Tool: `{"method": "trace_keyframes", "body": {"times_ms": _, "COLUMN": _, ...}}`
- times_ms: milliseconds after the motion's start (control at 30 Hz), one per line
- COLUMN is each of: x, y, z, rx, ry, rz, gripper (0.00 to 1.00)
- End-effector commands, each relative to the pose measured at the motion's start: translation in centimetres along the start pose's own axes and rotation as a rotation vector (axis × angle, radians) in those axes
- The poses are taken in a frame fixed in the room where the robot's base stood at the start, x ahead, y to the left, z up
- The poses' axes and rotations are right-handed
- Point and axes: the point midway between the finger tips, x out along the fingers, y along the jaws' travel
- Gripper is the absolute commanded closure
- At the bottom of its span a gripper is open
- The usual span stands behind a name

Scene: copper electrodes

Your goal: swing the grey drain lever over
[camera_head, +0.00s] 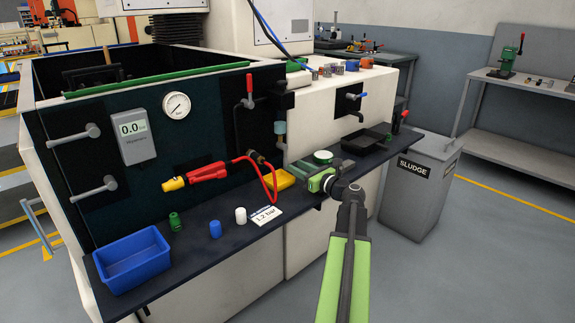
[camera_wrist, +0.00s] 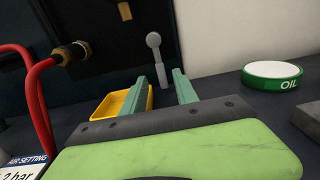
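A grey lever (camera_wrist: 154,42) with a round knob stands nearly upright at the dark panel's edge in the wrist view. My gripper (camera_wrist: 160,80) points toward it, its two green fingers open and apart, with nothing between their tips that I can see held. The lever's lower end appears in the gap between the fingers; I cannot tell how far beyond the tips it is. In the head view my gripper (camera_head: 312,178) is over the shelf's right half; I cannot clearly make out this lever there. Two other grey levers (camera_head: 88,132) (camera_head: 97,190) are on the left panel.
A yellow tray (camera_wrist: 106,106) is left of the fingers, and a red hose (camera_wrist: 38,100) lies farther left. A green-and-white oil tin (camera_wrist: 273,74) is at right. The dark shelf (camera_head: 197,245) also holds a blue bin (camera_head: 132,262). A sludge bin (camera_head: 414,190) stands right.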

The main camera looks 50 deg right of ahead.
Motion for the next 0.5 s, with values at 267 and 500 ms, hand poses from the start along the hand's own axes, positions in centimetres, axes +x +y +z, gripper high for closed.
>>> {"method": "trace_keyframes", "body": {"times_ms": 267, "x": 4.5, "y": -0.2, "z": 0.0, "rx": 0.0, "ry": 0.0, "rz": -0.001, "gripper": 0.65}}
{"method": "trace_keyframes", "body": {"times_ms": 500, "x": 5.0, "y": -0.1, "z": 0.0, "rx": 0.0, "ry": 0.0, "rz": -0.002, "gripper": 0.65}}
